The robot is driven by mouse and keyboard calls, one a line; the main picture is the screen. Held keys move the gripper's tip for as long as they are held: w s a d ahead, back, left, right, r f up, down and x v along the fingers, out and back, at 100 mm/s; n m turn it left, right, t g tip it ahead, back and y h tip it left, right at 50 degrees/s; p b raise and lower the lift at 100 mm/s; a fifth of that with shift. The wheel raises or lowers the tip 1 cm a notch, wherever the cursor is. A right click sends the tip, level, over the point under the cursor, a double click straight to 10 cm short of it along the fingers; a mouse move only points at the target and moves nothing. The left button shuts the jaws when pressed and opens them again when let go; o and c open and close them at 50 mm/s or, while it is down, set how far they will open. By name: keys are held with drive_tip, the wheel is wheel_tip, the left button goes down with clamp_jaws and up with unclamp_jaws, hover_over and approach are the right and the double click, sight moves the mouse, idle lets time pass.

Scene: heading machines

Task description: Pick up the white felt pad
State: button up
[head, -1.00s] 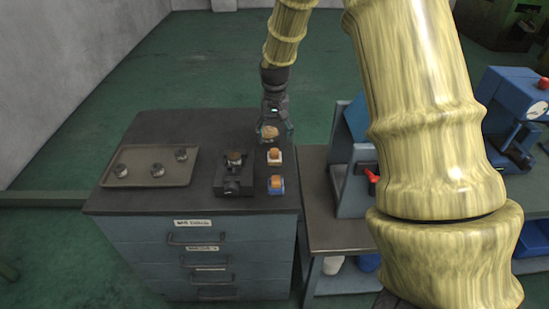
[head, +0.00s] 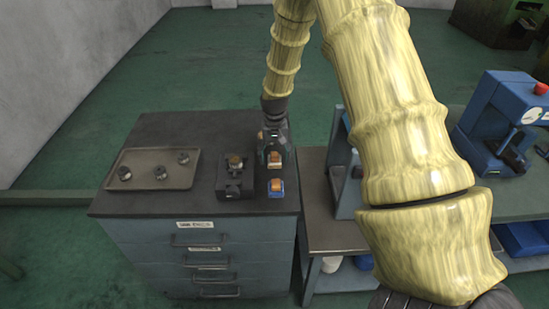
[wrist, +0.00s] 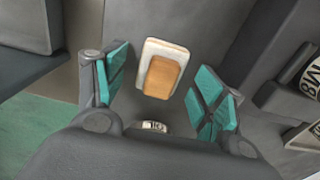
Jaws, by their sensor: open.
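The white felt pad (wrist: 165,48) has an orange-brown block on its top. In the wrist view it lies between the spread teal-padded fingers of my gripper (wrist: 163,90), toward their far ends, with bare surface around it. In the head view the pad (head: 275,167) is on the dark cabinet top near its right edge, partly hidden by my gripper (head: 276,155), which is over it. The fingers are open and do not appear to grip the pad; their exact height above the top cannot be told.
A dark fixture (head: 235,178) stands close on the left. A tray (head: 142,178) with round parts is farther left. A lower bench (head: 330,232) adjoins on the right.

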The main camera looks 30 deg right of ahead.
sight(275, 154)
drive_tip(key=shift+f, duration=0.5)
drive_tip(key=c, duration=1.1)
drive_tip(key=shift+r, duration=0.1)
drive_tip(key=shift+r+b, duration=1.6)
drive_tip(key=shift+r, duration=3.35)
drive_tip(key=o, duration=0.3)
drive_tip(key=shift+c, duration=1)
